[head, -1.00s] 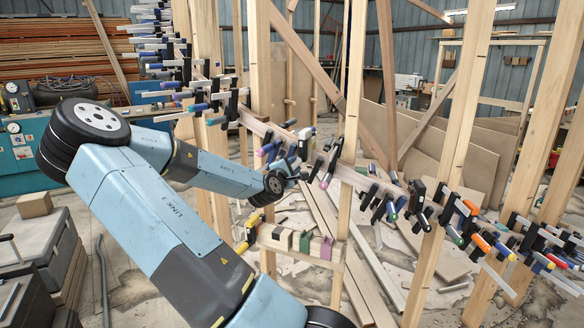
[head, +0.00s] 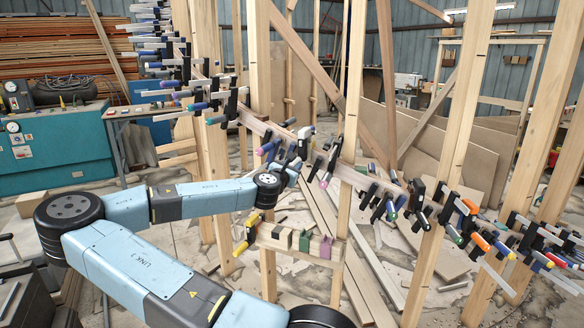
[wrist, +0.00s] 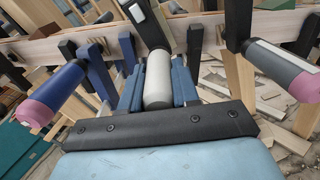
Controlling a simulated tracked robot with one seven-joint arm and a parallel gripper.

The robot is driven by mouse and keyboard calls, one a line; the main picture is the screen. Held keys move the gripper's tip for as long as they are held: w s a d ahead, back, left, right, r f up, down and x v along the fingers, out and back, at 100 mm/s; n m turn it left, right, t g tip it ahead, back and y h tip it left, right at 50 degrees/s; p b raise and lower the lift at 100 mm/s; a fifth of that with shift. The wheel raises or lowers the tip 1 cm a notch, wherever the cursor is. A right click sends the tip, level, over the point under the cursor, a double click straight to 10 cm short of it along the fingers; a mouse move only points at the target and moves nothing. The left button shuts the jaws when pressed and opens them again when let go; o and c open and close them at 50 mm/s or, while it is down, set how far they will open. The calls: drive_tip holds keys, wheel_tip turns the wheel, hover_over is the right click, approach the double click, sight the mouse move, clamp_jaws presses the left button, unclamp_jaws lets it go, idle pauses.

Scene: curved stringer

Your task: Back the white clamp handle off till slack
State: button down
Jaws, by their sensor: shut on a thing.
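The white clamp handle (wrist: 157,82) stands in the middle of the wrist view, running up to a dark clamp bar with a pale label. My gripper (wrist: 156,92) has its blue fingers on both sides of the handle and is shut on it. In the head view my gripper (head: 292,166) is at the curved stringer (head: 262,128), among the row of clamps. The white handle cannot be made out there, as my wrist and nearby clamps cover it. Whether the clamp is tight or slack cannot be told.
A blue handle with a pink end (wrist: 52,95) is close on the left, and a grey handle with a pink end (wrist: 283,70) on the right. Upright wooden posts (head: 348,130) flank the stringer. A lower board (head: 300,245) holds several coloured blocks.

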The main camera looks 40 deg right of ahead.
drive_tip(key=shift+f+n, duration=0.1)
drive_tip(key=shift+n, duration=0.4)
drive_tip(key=c, duration=0.8)
unclamp_jaws()
drive_tip(key=v, duration=1.3)
drive_tip(key=shift+s+a, duration=0.2)
drive_tip(key=shift+a, duration=0.15)
drive_tip(key=shift+f, duration=0.1)
